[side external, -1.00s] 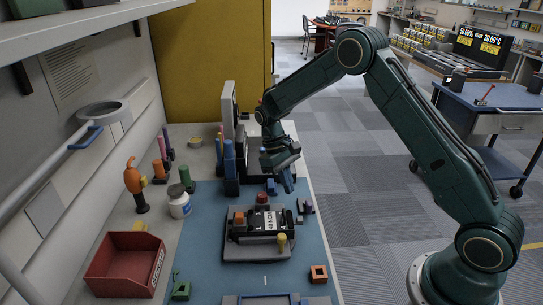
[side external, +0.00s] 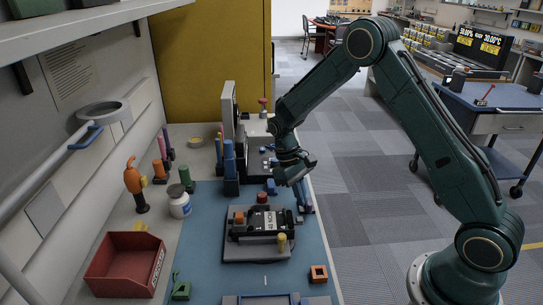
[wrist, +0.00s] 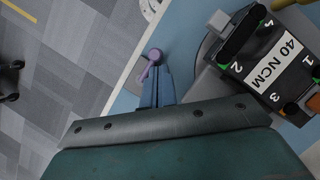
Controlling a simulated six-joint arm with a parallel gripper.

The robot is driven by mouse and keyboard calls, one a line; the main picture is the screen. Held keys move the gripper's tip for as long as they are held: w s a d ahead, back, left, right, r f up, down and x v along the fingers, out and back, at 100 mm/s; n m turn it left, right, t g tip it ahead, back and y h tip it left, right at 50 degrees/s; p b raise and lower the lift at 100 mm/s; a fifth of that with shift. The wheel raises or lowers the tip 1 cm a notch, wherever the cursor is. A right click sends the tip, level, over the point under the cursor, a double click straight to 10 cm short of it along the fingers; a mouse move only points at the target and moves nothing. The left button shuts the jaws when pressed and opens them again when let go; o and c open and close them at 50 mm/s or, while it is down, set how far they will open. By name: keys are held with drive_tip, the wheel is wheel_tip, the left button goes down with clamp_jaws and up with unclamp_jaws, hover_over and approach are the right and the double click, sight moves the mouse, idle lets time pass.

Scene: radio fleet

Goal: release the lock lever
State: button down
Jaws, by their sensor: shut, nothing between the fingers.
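The lock lever (wrist: 154,54), small and purple with a round knob, shows in the wrist view just beyond my fingertips. My gripper (wrist: 157,72) is shut and empty, its blue fingers close beside the lever; I cannot tell if they touch. In the side view my gripper (side external: 307,208) points down at the right edge of the blue mat, and its fingers hide the lever. The black device marked "40 NCM" (side external: 268,221) sits on a grey plate just left of the fingers. It also shows at the upper right of the wrist view (wrist: 285,62).
A red bin (side external: 125,268), a white jar (side external: 179,207) and an orange tool (side external: 134,184) stand at the left of the bench. The blue mat (side external: 215,255) is bare left of the plate.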

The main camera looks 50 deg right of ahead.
drive_tip(key=shift+s+n+h, duration=0.3)
drive_tip(key=shift+n+h, duration=0.1)
drive_tip(key=shift+n, duration=0.6)
drive_tip(key=n, duration=0.1)
drive_tip(key=s+n+h, duration=0.1)
drive_tip(key=n, duration=0.1)
drive_tip(key=shift+d, duration=0.15)
drive_tip(key=n, duration=0.2)
drive_tip(key=n+t+h, duration=0.1)
drive_tip(key=n, duration=0.1)
drive_tip(key=s+d+n, duration=0.1)
drive_tip(key=n, duration=0.1)
drive_tip(key=shift+t+h, duration=0.4)
drive_tip(key=shift+w, duration=0.15)
drive_tip(key=shift+w, duration=0.55)
drive_tip(key=shift+w, duration=0.1)
drive_tip(key=shift+w+a, duration=0.1)
